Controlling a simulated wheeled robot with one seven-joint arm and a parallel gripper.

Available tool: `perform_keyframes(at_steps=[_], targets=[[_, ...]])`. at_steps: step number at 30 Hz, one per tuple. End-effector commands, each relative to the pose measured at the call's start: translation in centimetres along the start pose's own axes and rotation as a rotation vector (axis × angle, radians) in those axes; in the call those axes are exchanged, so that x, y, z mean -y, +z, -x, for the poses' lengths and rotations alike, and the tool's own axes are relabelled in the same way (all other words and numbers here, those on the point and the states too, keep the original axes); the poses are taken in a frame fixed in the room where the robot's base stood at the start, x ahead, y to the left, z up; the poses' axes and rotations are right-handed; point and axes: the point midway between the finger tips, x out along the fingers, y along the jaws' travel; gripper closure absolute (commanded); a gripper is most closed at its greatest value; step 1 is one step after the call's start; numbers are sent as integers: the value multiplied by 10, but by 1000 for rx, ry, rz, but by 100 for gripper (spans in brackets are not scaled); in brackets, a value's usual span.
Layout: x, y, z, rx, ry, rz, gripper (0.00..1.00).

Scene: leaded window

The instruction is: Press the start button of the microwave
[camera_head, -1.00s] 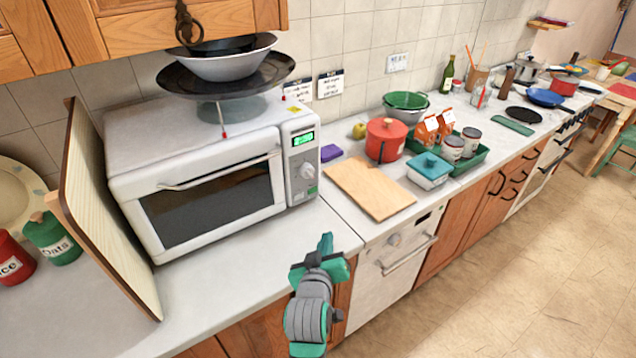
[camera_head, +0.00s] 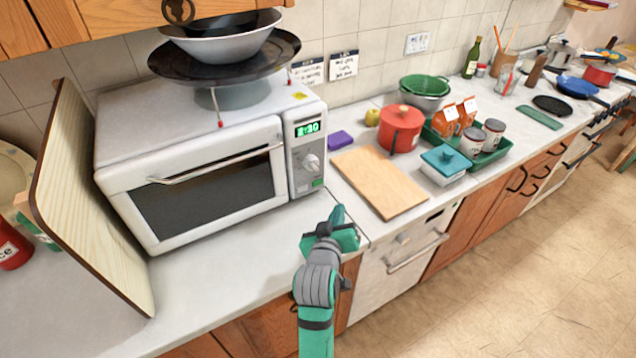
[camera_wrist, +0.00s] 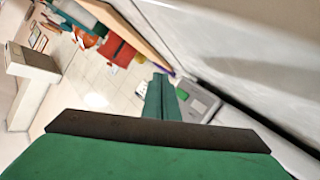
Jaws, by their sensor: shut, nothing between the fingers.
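The white microwave (camera_head: 205,180) stands on the counter with its door shut. Its control panel (camera_head: 304,150) on the right side has a lit green display reading about 2:30, a round dial (camera_head: 311,162) and a small green button (camera_head: 317,183) at the bottom. My gripper (camera_head: 338,214) is in front of and below the panel, apart from it, with its green fingers together and empty. In the wrist view the closed fingers (camera_wrist: 162,98) point away from the camera, near a pale surface on the right that I cannot identify surely.
A dark pan and pale bowl (camera_head: 225,45) sit on a rack on top of the microwave. A wooden board (camera_head: 85,200) leans at its left. A cutting board (camera_head: 380,180), purple item (camera_head: 340,139) and red pot (camera_head: 400,128) lie to the right. The counter before the microwave is clear.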

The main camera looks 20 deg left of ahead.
Motion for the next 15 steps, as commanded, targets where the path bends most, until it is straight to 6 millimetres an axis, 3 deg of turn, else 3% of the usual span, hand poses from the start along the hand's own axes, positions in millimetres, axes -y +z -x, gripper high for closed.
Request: perform_keyframes(at_steps=[15], targets=[[32, -32, -43, -1, -2, 1, 100]])
